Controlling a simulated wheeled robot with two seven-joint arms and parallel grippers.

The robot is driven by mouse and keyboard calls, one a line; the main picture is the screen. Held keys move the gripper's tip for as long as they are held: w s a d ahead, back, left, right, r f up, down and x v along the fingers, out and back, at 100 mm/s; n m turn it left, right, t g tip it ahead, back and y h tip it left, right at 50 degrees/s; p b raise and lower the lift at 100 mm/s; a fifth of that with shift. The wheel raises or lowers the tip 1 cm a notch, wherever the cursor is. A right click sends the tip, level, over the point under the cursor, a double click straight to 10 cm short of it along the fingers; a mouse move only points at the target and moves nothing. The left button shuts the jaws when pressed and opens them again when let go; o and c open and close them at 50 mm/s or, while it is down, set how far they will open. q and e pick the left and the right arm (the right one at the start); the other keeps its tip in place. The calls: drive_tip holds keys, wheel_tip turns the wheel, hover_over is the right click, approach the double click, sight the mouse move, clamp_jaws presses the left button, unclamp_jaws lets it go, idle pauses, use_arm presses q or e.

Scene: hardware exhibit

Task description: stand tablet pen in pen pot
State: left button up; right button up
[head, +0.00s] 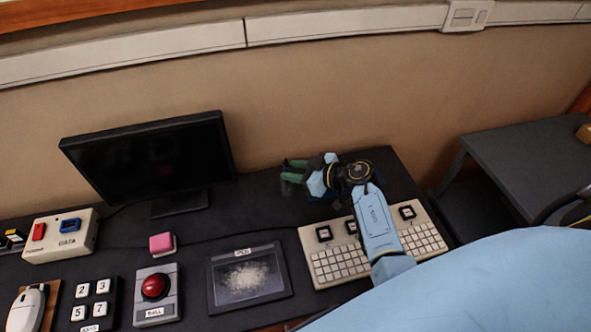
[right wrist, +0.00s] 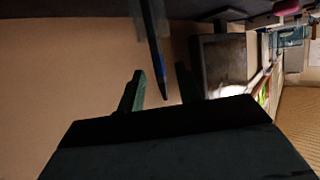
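The tablet pen (right wrist: 156,62), dark with a blue part, shows in the right wrist view, which is turned upside down. It runs lengthwise out of a greyish, see-through shape (right wrist: 123,28) that looks like the pen pot, against the dark desk top. My right gripper (right wrist: 162,88) has its green fingers apart. The pen's free end lies between them in the picture, with gaps on both sides. In the head view the right gripper (head: 291,177) is over the back of the desk; pen and pot are not clearly visible there. My left gripper is not in view.
The monitor (head: 148,158) stands left of the right gripper. A keypad panel (head: 337,268) lies under my right arm. A tablet (head: 217,290), a red ball unit (head: 155,310), a pink block (head: 162,243) and a data box (head: 80,245) are further left. The wall is close behind.

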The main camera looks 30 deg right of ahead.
drive_tip(key=p+v, duration=0.2)
drive_tip(key=v, duration=1.1)
drive_tip(key=shift+s, duration=0.25)
idle(0.6)
